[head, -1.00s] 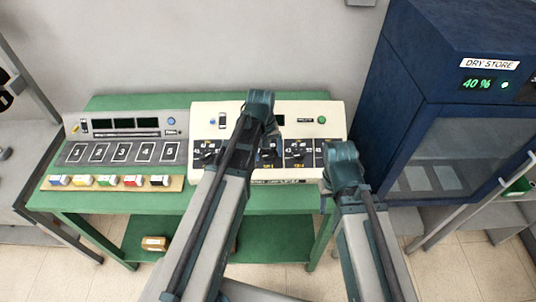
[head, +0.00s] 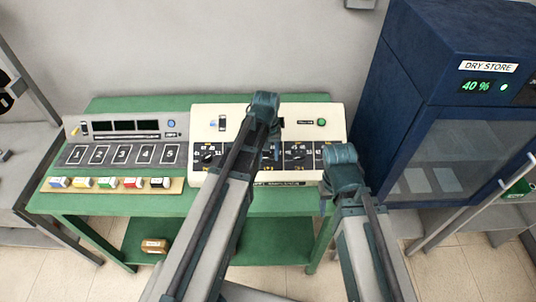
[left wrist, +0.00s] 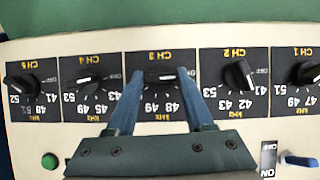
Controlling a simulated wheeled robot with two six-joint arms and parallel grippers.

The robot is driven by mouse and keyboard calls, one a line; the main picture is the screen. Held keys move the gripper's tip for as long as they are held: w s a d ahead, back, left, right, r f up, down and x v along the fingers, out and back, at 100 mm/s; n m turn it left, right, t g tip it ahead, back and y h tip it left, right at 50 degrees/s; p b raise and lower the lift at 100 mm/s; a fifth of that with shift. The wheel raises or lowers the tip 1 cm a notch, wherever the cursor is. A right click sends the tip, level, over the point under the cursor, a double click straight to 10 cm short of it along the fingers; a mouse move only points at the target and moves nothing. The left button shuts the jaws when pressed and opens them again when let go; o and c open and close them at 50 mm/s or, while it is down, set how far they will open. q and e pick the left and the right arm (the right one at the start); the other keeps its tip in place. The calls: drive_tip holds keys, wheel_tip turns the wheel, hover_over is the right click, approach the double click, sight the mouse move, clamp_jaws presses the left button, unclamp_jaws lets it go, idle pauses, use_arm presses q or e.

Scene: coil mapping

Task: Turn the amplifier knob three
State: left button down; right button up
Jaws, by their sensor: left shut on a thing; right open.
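The cream amplifier (head: 222,178) stands on the green bench. In the left wrist view its channel panels appear upside down, with the CH 3 knob (left wrist: 158,76) in the middle. My left gripper (left wrist: 160,76) has one finger on each side of this black knob and is shut on it. The knob's pale mark lies roughly crosswise between the fingers. In the head view my left arm (head: 262,112) hides most of the CH 3 panel. My right gripper (head: 340,158) is at the amplifier's right front edge, its fingers mostly hidden; it is open.
The CH 2 knob (left wrist: 239,74) and CH 4 knob (left wrist: 90,78) sit close on either side. A grey unit with numbered pads (head: 122,155) and several coloured blocks (head: 108,183) are left on the bench. A blue dry-store cabinet (head: 440,110) stands right.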

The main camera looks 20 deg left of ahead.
use_arm(q)
drive_tip(key=m+y, duration=0.1)
drive_tip(key=m, duration=0.2)
drive_tip(key=shift+d+f+y, duration=0.1)
drive_tip(key=shift+d+y, duration=0.1)
drive_tip(key=shift+y, duration=0.2)
drive_tip(key=m+y+b, duration=0.1)
drive_tip(key=m, duration=0.2)
drive_tip(key=shift+d+f+y, duration=0.1)
drive_tip(key=shift+y, duration=0.3)
drive_tip(key=m+y+b, duration=0.1)
drive_tip(key=m, duration=0.3)
drive_tip(key=shift+s+d+t+y+b, duration=0.15)
drive_tip(key=shift+t+y+b, duration=0.15)
drive_tip(key=shift+y+b, duration=0.1)
drive_tip(key=shift+m+t+y+b, duration=0.4)
drive_tip(key=shift+m+y+b, duration=0.1)
drive_tip(key=shift+m, duration=1)
drive_tip(key=shift+c, duration=1.4)
unclamp_jaws()
